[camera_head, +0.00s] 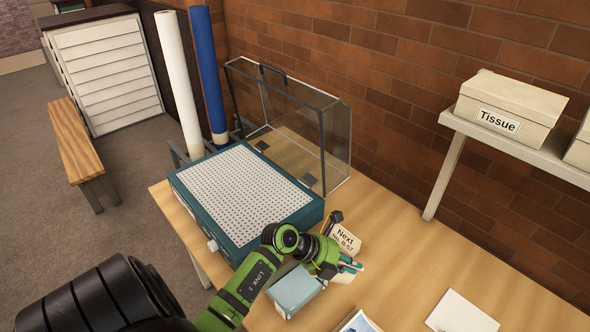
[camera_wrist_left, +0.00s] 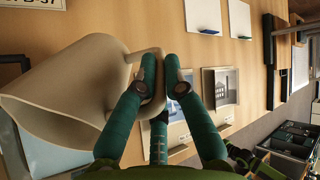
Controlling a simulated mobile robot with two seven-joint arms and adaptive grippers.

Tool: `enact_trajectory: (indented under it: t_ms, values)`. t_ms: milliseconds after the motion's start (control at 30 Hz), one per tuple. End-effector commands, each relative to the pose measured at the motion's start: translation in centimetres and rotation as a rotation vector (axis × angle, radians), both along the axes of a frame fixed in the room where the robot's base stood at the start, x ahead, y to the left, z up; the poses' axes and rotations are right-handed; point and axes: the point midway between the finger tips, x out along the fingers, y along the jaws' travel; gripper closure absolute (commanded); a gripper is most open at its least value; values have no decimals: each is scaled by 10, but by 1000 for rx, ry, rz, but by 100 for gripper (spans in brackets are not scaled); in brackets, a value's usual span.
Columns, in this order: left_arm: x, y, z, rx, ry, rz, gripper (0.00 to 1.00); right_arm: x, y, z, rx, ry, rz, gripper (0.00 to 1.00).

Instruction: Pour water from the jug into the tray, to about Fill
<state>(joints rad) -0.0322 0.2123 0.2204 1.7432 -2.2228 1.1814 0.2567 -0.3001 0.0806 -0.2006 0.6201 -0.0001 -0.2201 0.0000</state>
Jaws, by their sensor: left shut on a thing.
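My left gripper (camera_head: 352,266) is shut on the handle of a beige jug. In the left wrist view the jug (camera_wrist_left: 60,85) is large at the left, its handle between the fingertips (camera_wrist_left: 160,75); its wide opening is turned toward the lower left. In the head view the jug (camera_head: 345,276) is mostly hidden behind the gripper. I cannot see any water or a Fill mark. A teal case (camera_head: 190,203) with a white perforated top stands left of the gripper. A pale blue box-like thing (camera_head: 295,289) lies just below the gripper; I cannot tell which is the tray.
A clear hinged cover (camera_head: 335,140) stands open behind the case. A sign (camera_head: 345,239) reading "Next No. B-57" stands beside the gripper. A white sheet (camera_head: 462,312) and a picture (camera_head: 358,323) lie on the wooden table (camera_head: 400,270). A Tissue box (camera_head: 505,105) sits on a wall shelf.

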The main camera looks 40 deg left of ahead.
Motion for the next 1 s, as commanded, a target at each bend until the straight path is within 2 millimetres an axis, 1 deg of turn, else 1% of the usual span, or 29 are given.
enact_trajectory:
  t_ms: [33,267,500,1000]
  values:
    - [0,0,-3,-6,-12,-1,100,0,0,-7,0,0,0,60]
    - [-2,2,-3,-36,-51,-2,100,0,0,-21,0,0,0,60]
    - [-5,5,0,-48,-68,-5,100,0,0,-24,0,0,0,60]
    - [-7,7,0,-59,-90,-7,100,0,0,-31,0,0,-1,60]
